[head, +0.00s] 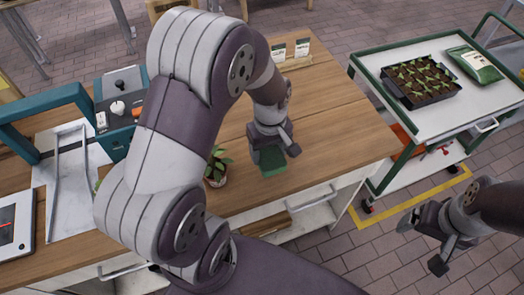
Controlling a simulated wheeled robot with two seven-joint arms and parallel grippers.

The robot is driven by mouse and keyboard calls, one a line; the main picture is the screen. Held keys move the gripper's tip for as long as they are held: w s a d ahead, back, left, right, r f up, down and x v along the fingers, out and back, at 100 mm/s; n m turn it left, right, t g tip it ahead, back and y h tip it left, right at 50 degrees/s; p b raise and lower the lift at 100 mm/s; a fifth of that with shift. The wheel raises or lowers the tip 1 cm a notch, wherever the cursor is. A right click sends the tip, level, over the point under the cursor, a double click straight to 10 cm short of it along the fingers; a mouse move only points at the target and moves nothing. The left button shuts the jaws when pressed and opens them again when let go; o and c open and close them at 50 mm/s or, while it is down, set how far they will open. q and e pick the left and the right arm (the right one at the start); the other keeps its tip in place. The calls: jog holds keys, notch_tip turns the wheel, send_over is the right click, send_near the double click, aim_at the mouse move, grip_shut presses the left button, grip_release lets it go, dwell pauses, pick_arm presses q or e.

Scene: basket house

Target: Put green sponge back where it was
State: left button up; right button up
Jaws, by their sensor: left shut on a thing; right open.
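The green sponge (271,161) is at the tips of my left gripper (271,148), above the front right part of the wooden table (335,120). My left gripper points down and is shut on the sponge. I cannot tell whether the sponge touches the tabletop. My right gripper (424,241) is open and empty, at the lower right over the brick floor, away from the table.
A potted plant (215,171) stands just left of the sponge. Two seed packets (290,50) stand at the back. A white-topped cart (420,55) with a seedling tray (422,82) and a green bag (474,63) is at right. The table right of the sponge is clear.

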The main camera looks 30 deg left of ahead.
aim_at(262, 151)
pick_arm(q)
jog(key=w+a+f, duration=0.2)
jog(key=w+a, duration=0.1)
jog(key=shift+f, duration=0.15)
jog(key=shift+a+f, duration=0.2)
jog(key=shift+f, duration=0.05)
notch_tip(262, 151, down, 4)
jog(key=shift+s+r+p, duration=0.1)
jog(key=shift+r+p, duration=0.05)
jog(key=shift+p, duration=0.45)
jog(key=shift+w, duration=0.25)
jog(key=shift+s+f, duration=0.15)
jog(key=shift+f, duration=0.1)
jog(key=o, duration=0.7)
jog(key=shift+c, duration=0.2)
jog(key=o, duration=0.3)
jog(key=shift+o, duration=0.2)
pick_arm(e)
jog(key=shift+w+r, duration=0.15)
jog(key=shift+r, duration=0.4)
